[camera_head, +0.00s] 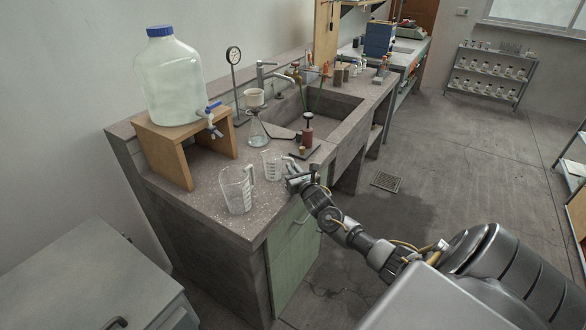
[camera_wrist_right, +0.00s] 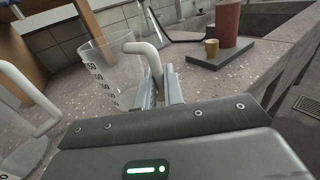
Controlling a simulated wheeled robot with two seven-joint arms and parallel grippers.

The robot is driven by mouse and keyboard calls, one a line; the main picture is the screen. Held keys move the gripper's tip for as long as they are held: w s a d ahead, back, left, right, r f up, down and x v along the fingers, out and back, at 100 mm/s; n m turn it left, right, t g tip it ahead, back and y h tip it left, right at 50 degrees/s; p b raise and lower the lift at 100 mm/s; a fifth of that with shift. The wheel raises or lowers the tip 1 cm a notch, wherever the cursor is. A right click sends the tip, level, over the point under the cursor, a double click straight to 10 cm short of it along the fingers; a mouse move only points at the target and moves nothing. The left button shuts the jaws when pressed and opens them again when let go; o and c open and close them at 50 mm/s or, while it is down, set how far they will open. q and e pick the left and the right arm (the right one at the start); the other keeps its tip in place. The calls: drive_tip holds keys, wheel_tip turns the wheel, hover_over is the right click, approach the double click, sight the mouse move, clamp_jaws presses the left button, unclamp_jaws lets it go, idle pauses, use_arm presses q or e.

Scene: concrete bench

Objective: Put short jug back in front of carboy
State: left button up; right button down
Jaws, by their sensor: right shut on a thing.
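The short jug (camera_head: 271,164), clear with measuring marks, is at the bench's front edge by the sink. In the right wrist view the short jug (camera_wrist_right: 104,82) has its pale handle (camera_wrist_right: 146,55) between my right fingers. My right gripper (camera_head: 296,180) is shut on that handle; it also shows in the wrist view (camera_wrist_right: 160,88). Whether the jug touches the bench is hard to tell. The carboy (camera_head: 172,82), large with a blue cap and tap, stands on a wooden stand (camera_head: 160,150) at the left. My left gripper is not in view.
A taller clear jug (camera_head: 236,191) stands left of the short jug, in front of the stand. A conical flask with a funnel (camera_head: 257,132) stands behind. A red cylinder on a dark base (camera_head: 307,135) is near the sink (camera_head: 330,110). Bench surface left of the tall jug is bare.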

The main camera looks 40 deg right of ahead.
drive_tip(key=shift+f, duration=0.15)
drive_tip(key=c, duration=1.5)
unclamp_jaws()
drive_tip(key=v, duration=1.2)
